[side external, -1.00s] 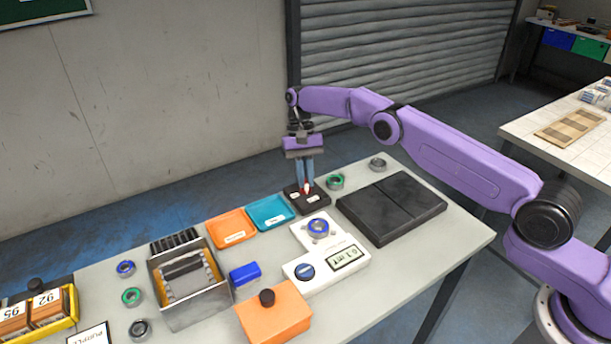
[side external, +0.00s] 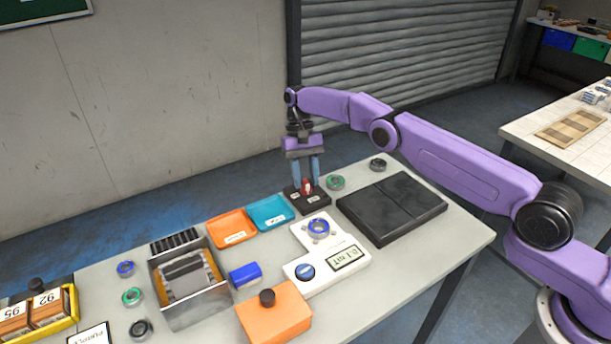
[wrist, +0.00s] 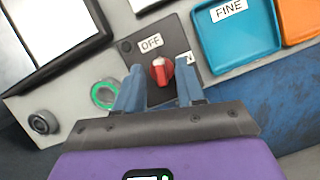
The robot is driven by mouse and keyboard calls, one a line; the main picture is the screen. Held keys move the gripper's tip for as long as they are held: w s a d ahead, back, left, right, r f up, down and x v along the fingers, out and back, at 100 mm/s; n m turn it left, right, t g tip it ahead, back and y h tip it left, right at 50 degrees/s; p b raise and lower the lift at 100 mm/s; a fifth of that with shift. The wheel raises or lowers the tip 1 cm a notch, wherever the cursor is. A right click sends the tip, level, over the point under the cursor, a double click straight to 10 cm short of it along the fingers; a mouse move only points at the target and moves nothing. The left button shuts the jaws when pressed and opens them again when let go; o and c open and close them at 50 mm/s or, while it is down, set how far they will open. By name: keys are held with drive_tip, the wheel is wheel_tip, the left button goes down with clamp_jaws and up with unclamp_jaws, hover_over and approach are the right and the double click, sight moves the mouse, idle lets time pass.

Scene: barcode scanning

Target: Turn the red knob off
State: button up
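The red knob (wrist: 162,70) sits on a black switch box (wrist: 171,33), between my two blue fingers. Its pale mark appears to face the OFF label (wrist: 151,43). A second label is partly covered by the right finger. My gripper (wrist: 160,88) is open, with a gap visible between each finger and the knob. In the side view, the knob (side external: 308,185) shows between the spread fingers of my gripper (side external: 307,182), low over the black box (side external: 307,199) at the table's far edge.
A teal tray (side external: 269,213) and an orange tray (side external: 231,229) lie left of the box. A green-ringed bearing (side external: 335,182) and a black plate (side external: 391,208) are to its right. A white meter (side external: 327,266) stands in front.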

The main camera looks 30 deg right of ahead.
drive_tip(key=shift+r, duration=1.6)
drive_tip(key=s+d+r, duration=0.3)
drive_tip(key=s+r, duration=0.6)
drive_tip(key=s, duration=0.4)
drive_tip(key=shift+s+d+r, duration=0.2)
drive_tip(key=shift+s+r, duration=0.1)
drive_tip(key=shift+r, duration=0.1)
drive_tip(key=shift+w, duration=0.1)
wheel_tip(320, 180, up, 4)
drive_tip(key=t+h, duration=0.1)
drive_tip(key=t, duration=0.3)
hover_over(308, 184)
drive_tip(key=w, duration=0.1)
wheel_tip(308, 184, down, 17)
drive_tip(key=shift+d+f, duration=0.1)
clamp_jaws()
